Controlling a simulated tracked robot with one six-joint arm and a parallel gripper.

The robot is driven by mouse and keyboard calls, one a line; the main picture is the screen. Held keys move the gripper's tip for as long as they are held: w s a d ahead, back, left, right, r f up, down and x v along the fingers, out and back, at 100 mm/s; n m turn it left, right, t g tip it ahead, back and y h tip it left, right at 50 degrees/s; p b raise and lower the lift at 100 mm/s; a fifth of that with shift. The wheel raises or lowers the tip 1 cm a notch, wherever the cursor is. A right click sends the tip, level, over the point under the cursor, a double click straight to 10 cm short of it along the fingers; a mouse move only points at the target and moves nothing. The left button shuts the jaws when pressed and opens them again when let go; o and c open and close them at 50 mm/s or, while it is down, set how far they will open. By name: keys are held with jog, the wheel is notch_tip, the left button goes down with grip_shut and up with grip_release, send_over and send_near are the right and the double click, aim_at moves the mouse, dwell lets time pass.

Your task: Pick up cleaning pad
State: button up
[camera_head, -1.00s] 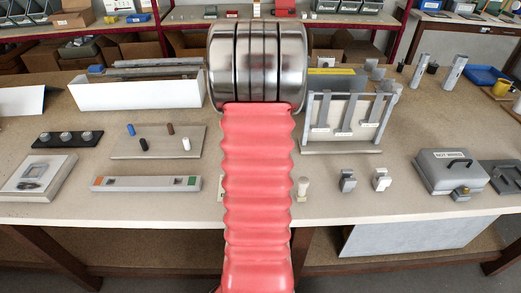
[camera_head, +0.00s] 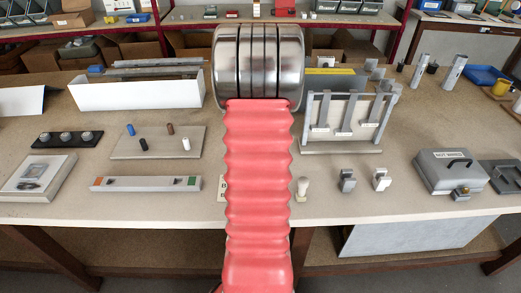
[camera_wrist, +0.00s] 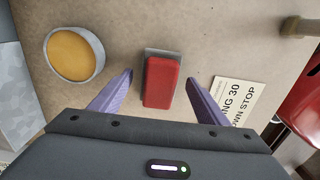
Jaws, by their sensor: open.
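In the wrist view a red block with a grey base (camera_wrist: 160,80), which looks like the cleaning pad, lies on the tan tabletop. My gripper (camera_wrist: 159,77) is open. Its two purple fingers are on either side of the red block, with a gap on both sides and nothing held. How high the fingertips are above the table is hard to tell. In the head view my red sleeved arm hides the gripper and the block.
A round grey tin with a yellow top (camera_wrist: 75,53) lies left of the block. A printed card (camera_wrist: 238,105) lies to the right, and a red object (camera_wrist: 302,105) stands at the right edge. In the head view a rack with hanging grey pieces (camera_head: 343,122) stands right of my arm.

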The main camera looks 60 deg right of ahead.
jog(key=shift+c, duration=0.6)
jog(key=c, duration=1.1)
jog(key=shift+o, duration=0.2)
notch_tip(320, 180, up, 10)
